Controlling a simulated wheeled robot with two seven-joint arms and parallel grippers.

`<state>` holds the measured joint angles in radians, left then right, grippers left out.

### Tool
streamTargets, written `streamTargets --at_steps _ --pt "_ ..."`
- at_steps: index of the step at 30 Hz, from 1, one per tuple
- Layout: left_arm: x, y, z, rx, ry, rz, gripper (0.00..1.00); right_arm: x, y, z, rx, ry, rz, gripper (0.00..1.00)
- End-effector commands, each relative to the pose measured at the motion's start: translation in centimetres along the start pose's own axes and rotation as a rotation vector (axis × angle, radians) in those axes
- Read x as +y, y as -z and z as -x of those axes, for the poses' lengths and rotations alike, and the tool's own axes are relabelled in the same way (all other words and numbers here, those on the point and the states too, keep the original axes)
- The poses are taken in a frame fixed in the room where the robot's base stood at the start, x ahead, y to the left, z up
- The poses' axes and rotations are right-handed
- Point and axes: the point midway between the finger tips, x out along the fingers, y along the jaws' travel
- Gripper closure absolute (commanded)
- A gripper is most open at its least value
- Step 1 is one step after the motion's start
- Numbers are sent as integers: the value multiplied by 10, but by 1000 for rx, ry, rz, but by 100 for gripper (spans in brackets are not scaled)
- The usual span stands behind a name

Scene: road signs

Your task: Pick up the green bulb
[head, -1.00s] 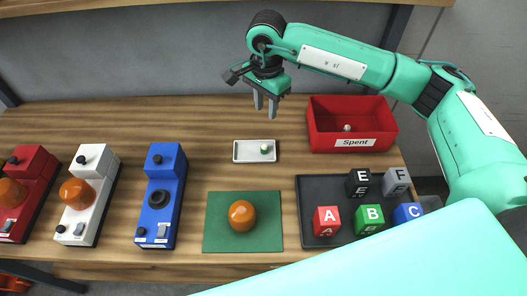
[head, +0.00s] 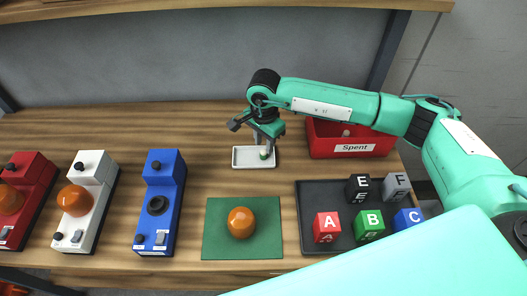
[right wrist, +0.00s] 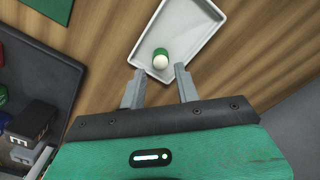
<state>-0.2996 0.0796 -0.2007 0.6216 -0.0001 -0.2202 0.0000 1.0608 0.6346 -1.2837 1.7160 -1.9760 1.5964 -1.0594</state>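The green bulb (head: 264,155) is a small piece with a green part and a whitish round end. It lies in the right part of a small white tray (head: 243,157). In the right wrist view the bulb (right wrist: 161,58) lies near the tray's near end, just ahead of my fingertips. My right gripper (head: 266,147) is above the tray at the bulb. Its two fingers (right wrist: 160,71) are apart with nothing between them. I cannot tell the exact height above the bulb. My left gripper is not in view.
A red "Spent" bin (head: 353,147) stands right of the tray, partly behind my right arm. A black tray (head: 287,210) holds several lettered blocks. An orange dome (head: 241,222) sits on a green mat (head: 216,239). Red, white (head: 94,198) and blue (head: 160,199) devices stand left.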

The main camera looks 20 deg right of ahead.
Motion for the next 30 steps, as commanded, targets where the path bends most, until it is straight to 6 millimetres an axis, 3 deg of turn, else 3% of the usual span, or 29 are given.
streamTargets --at_steps 3,9,17,23,30 --pt "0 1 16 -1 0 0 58 0 -1 -13 -2 -5 -1 68" --pt "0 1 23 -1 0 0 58 -1 -1 -39 -1 -3 -1 68" --pt "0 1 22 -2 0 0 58 -1 -1 -44 0 -1 0 68" --pt "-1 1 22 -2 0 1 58 -1 -1 -43 0 -1 0 100" --pt "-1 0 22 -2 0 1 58 -1 -1 -43 0 -1 0 100"
